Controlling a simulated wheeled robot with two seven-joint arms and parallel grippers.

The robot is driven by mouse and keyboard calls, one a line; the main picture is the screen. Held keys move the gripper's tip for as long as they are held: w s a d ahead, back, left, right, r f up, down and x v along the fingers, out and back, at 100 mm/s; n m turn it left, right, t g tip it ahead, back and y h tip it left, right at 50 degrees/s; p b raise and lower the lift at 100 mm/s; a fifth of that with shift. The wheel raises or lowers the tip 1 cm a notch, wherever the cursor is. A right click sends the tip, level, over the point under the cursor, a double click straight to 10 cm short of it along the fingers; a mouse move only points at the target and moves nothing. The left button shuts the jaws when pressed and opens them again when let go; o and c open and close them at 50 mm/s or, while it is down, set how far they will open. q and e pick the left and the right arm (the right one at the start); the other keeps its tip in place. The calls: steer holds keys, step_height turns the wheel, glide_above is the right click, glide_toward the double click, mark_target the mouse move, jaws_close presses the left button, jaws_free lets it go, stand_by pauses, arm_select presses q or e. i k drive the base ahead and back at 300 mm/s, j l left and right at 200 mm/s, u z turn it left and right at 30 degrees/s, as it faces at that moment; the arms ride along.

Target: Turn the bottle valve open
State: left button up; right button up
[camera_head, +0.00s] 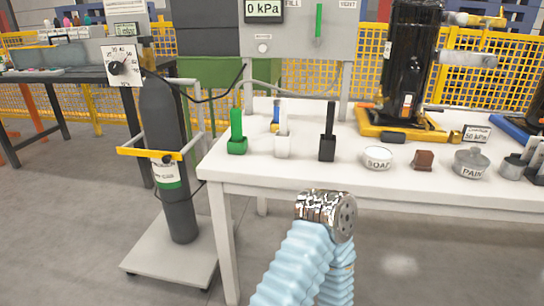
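A dark grey gas bottle (163,150) stands upright on a grey trolley (170,258) left of the white table. A yellow bar crosses in front of the bottle, and a white and green label shows below it. A white plate with a scale and a black round knob (116,68) sits at the bottle's top left and looks like the valve control. A small display (125,29) is above it, its text too small to read surely. One of my arms, in a light blue sleeve, reaches up at the bottom middle, well right of the bottle. No gripper fingers show.
A gauge panel (290,30) reads 0 kPa. Floor left of the trolley is clear.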

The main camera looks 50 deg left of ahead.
mark_target(145, 40)
steer(key=u, duration=2.5)
